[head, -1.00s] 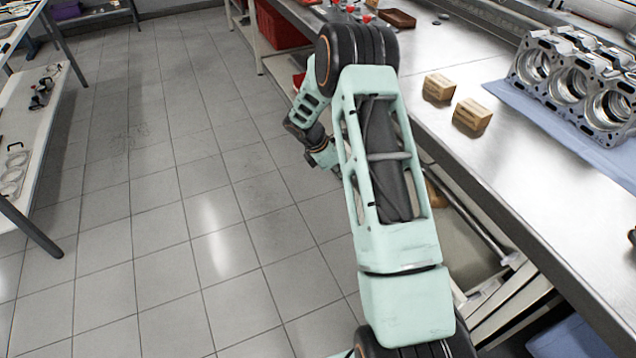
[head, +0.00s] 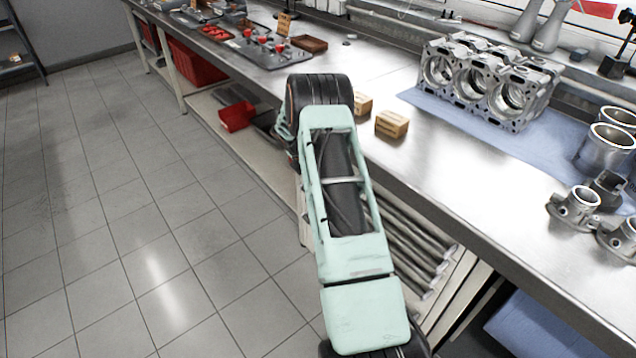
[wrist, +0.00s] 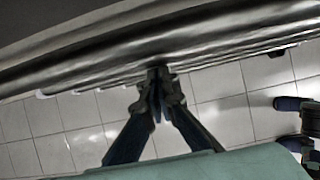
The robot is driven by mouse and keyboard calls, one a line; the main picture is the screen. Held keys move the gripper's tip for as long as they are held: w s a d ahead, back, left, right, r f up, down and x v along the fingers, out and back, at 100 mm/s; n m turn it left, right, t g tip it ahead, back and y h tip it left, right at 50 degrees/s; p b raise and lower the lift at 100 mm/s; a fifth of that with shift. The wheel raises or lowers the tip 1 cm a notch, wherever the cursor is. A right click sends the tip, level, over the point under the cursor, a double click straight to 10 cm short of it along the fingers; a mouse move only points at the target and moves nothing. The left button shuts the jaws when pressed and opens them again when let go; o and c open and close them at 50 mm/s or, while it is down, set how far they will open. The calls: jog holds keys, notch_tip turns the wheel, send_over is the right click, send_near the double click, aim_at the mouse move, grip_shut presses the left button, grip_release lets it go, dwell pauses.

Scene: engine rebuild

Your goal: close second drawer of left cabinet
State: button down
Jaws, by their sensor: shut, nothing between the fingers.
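The drawer cabinet (head: 412,250) stands under the workbench, right of my arm in the head view. Its several long bar handles run in a close, parallel stack, and no open drawer interior shows. My arm covers the cabinet's left part, so I cannot pick out the second drawer for certain. In the wrist view, large metal handle bars (wrist: 90,45) cross the top. My gripper (wrist: 158,78) is shut and empty, its fingertips at the lower edge of these bars. I cannot tell whether they touch. The gripper is hidden behind my arm in the head view.
The workbench (head: 440,185) carries small boxes (head: 392,123), an engine block (head: 490,80) on a blue mat and metal cylinders (head: 606,145). Red bins (head: 237,115) sit on the lower shelf. The tiled floor (head: 130,230) at left is clear.

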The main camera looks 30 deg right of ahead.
jog(key=shift+d+r, duration=0.2)
jog(key=shift+d, duration=0.25)
jog(key=s+a+r, duration=0.1)
jog(key=a+r, duration=0.7)
jog(key=a, duration=0.1)
